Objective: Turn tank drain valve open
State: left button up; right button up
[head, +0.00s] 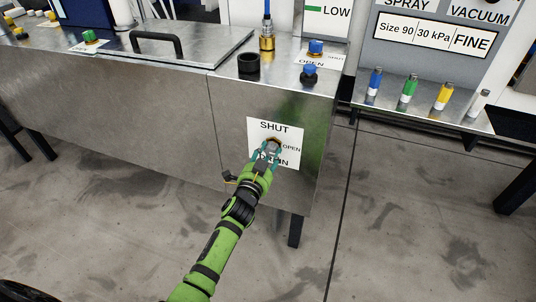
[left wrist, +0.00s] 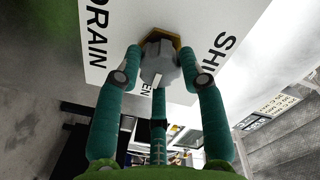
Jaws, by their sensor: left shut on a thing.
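The drain valve knob (left wrist: 158,65) is grey and faceted, with a yellow-orange base behind it. In the left wrist view a white mark on it points down the picture, to the side where the end of the word OPEN shows. The valve's white label (head: 260,127) is on the front of the steel tank (head: 225,130), with SHUT at the top, OPEN at the right and DRAIN at the bottom, partly hidden. My left gripper (head: 269,152) is shut on the knob, with its green fingers (left wrist: 159,75) on either side. My right gripper is not in view.
On the tank top are a black ring-shaped holder (head: 248,64), a brass fitting (head: 267,40), blue knobs (head: 310,72) and a lid with a black handle (head: 157,42). Coloured bottles (head: 409,88) stand on a shelf at the right. The floor in front is clear.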

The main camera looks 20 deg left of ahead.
pick_arm(q)
jog(key=shift+w+d+r, duration=0.1)
jog(key=shift+d+r, duration=0.05)
jog(key=shift+r, duration=0.3)
jog(key=o, duration=1.2)
jog(key=shift+c, duration=0.2)
jog(key=shift+f, duration=0.1)
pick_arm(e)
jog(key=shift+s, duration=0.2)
pick_arm(q)
jog(key=shift+f, duration=0.15)
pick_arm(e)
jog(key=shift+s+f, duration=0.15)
pick_arm(q)
jog(key=s, duration=1.2)
jog(key=shift+a+r, duration=0.2)
jog(key=shift+r, duration=0.1)
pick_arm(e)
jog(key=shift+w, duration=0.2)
